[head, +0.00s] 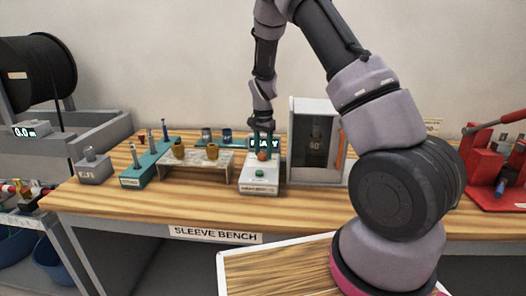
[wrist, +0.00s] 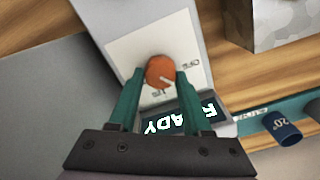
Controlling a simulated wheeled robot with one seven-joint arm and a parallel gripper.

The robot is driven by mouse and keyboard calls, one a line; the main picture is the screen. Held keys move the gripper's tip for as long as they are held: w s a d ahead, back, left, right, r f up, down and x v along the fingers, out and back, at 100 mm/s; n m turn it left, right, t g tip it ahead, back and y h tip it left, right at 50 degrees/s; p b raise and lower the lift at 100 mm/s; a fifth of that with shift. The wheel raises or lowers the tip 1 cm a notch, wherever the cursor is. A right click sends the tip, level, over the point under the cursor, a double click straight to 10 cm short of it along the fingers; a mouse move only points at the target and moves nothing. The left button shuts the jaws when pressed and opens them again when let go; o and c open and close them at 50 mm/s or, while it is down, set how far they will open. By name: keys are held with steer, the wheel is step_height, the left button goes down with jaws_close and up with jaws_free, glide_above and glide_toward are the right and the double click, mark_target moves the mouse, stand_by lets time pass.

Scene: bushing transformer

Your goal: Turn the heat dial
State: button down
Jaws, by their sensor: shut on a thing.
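The heat dial (wrist: 160,72) is a round orange knob with a pale pointer mark, set on a white plate with printed marks. In the head view the dial (head: 262,155) sits on top of the small white control box (head: 259,188), above a green button (head: 259,173). My gripper (wrist: 161,78) is shut on the dial, one green finger on each side of it. In the head view my gripper (head: 262,143) comes down on the box from above. A dark display reading "READY" (wrist: 180,116) lies behind the fingers, partly covered by them.
A grey cabinet (head: 317,104) with a dark window stands just right of the box. A small stand (head: 205,157) with tan cups is at its left, beside a teal rack (head: 146,168). A red press (head: 490,165) is at the far right. The bench (head: 310,207) front is clear.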

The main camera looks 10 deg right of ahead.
mark_target(263, 153)
steer(key=shift+m, duration=1)
steer(key=shift+c, duration=1.7)
jaws_free()
step_height(263, 153, up, 11)
